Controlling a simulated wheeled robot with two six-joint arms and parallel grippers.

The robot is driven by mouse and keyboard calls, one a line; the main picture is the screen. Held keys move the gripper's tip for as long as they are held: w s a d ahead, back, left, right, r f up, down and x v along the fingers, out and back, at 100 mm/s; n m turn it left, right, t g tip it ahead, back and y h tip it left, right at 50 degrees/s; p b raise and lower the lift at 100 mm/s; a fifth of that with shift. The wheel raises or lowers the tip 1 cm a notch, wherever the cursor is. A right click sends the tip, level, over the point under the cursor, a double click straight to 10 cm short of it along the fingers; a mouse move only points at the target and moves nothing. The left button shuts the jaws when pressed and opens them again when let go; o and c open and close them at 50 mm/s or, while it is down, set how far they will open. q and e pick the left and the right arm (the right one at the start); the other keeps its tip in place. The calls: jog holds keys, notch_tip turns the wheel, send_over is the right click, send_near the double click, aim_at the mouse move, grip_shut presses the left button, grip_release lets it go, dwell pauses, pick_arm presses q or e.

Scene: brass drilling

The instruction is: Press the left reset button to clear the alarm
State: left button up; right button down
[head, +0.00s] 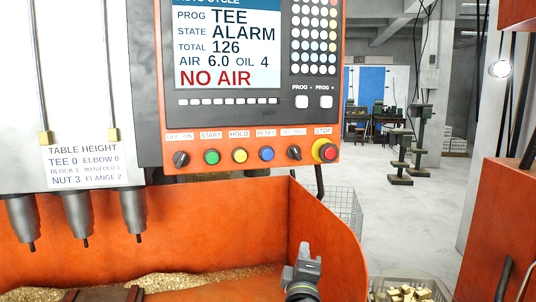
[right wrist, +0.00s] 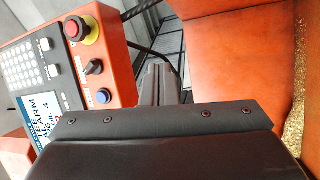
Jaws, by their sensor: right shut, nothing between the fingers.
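The control panel (head: 235,139) is orange with a dark screen face. Its screen (head: 227,50) reads STATE ALARM and, in red, NO AIR. The blue button (head: 266,154) under the RESET label sits between the yellow HOLD button and a black selector knob. The blue button also shows in the right wrist view (right wrist: 103,96). It is the only reset button in view. My right gripper (head: 304,252) is shut and empty. It is below and to the right of the blue button, apart from the panel. My left gripper is not in view.
A red stop button (head: 325,151) with a yellow collar is at the panel's right end. A green START button (head: 211,157) is farther left. Drill spindles (head: 78,216) hang at left above the orange tray (head: 215,220) with brass chips. Open floor lies behind at right.

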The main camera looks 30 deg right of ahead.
aim_at(267, 154)
jog(key=w+a+r+n+t+h, duration=0.1)
jog(key=a+r+n+t, duration=0.1)
jog(key=r, duration=0.7)
jog(key=w+a+r+n+t+h, duration=0.1)
jog(key=a+r+n+t+h, duration=0.1)
jog(key=r, duration=0.8)
jog(key=shift+w+a+r+n+t, duration=0.2)
jog(key=shift+a+n+t, duration=0.1)
jog(key=shift+a+t, duration=0.2)
jog(key=shift+d, duration=0.1)
jog(key=shift+w+d+b, duration=0.25)
jog(key=shift+w+b, duration=0.6)
jog(key=shift+w, duration=0.6)
jog(key=shift+w+d+b, duration=0.3)
jog(key=shift+w+b, duration=0.6)
jog(key=shift+w, duration=0.5)
jog(key=shift+w+d+b, duration=0.25)
jog(key=shift+w+b, duration=0.6)
jog(key=shift+w, duration=0.6)
